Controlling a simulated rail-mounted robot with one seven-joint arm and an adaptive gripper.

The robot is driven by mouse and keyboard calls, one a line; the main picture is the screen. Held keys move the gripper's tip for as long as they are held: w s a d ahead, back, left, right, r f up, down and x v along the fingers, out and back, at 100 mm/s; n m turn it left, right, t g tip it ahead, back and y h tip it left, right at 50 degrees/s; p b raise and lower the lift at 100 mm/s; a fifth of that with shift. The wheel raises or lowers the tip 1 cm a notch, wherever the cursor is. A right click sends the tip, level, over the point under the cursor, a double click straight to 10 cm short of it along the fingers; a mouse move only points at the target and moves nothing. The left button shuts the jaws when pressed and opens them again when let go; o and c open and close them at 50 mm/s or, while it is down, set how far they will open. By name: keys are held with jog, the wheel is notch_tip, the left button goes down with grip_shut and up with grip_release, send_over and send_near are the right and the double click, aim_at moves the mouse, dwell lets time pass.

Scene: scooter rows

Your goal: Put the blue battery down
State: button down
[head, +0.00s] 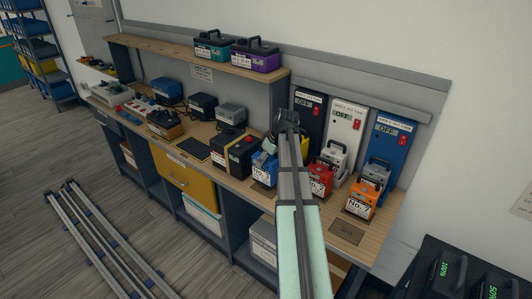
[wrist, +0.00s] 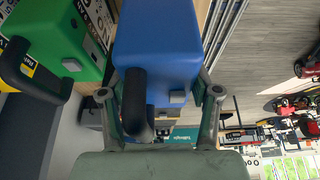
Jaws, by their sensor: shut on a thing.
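The blue battery (head: 265,169) is at the front part of the bench in the head view, just left of my arm, with a white label on its front. In the wrist view the blue battery (wrist: 158,45) fills the middle, its black handle towards the camera. My gripper (head: 271,146) is at its top, and in the wrist view my gripper (wrist: 160,88) has one finger on each side of it, shut on it. My arm partly hides it in the head view. I cannot tell whether its base touches the bench.
Red (head: 320,179) and orange (head: 361,203) batteries stand right of my arm. A green battery (wrist: 58,38) is beside the blue one in the wrist view. Tall charger cabinets (head: 345,128) stand behind; a shelf (head: 180,56) overhangs the bench's left.

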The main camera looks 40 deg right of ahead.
jog(key=shift+f+p, duration=0.4)
jog(key=shift+f, duration=1.45)
jog(key=shift+c, duration=1.2)
grip_release()
jog(key=shift+f, duration=0.15)
jog(key=shift+s+r, duration=0.1)
jog(key=shift+r, duration=0.1)
jog(key=b+v, duration=0.2)
jog(key=v, duration=0.9)
jog(key=shift+s+r, duration=0.25)
jog(key=shift+r, duration=0.1)
